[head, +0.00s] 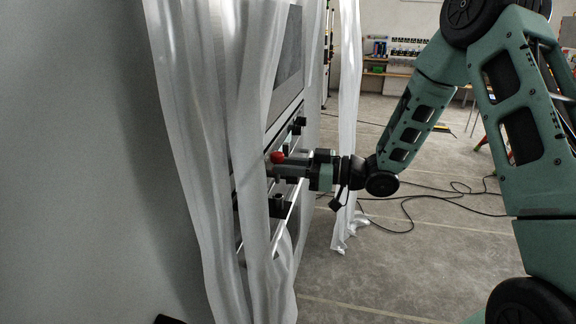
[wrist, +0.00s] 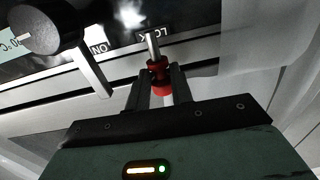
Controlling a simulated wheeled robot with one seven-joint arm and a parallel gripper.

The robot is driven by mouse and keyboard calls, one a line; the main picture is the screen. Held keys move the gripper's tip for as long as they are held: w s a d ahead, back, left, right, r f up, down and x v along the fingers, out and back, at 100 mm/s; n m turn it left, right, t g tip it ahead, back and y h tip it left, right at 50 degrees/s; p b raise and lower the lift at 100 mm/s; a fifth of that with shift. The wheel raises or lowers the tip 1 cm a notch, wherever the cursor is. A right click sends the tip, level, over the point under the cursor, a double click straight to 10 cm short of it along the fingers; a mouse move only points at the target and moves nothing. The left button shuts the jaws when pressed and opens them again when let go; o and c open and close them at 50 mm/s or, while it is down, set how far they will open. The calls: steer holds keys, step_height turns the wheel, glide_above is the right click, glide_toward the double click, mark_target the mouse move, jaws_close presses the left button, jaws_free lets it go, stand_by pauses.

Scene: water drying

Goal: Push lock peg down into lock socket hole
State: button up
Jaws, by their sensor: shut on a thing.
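The lock peg (wrist: 158,88) has a red body and a bare metal pin (wrist: 152,44). In the wrist view my gripper (wrist: 157,78) is shut on the red body, with one dark finger on each side. The pin points away from the gripper, across the panel's printed LOCK label. The socket hole cannot be made out, and I cannot tell whether the pin's tip touches the panel. In the head view the red part of the peg (head: 277,157) shows at my gripper's end, close against the machine's front and beside a curtain strip.
A black round knob (wrist: 46,26) and a metal bar (wrist: 92,72) stand left of the peg in the wrist view. White translucent curtain strips (head: 215,140) hang around the machine. Cables (head: 440,194) lie on the open floor at right.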

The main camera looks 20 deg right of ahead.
steer(key=shift+f+b, duration=2.75)
steer(key=shift+f, duration=0.8)
steer(key=o, duration=1)
steer(key=shift+o, duration=0.2)
steer(key=shift+d, duration=0.1)
steer(key=b+v, duration=0.4)
steer(key=v, duration=1.3)
steer(key=shift+s+d, duration=0.1)
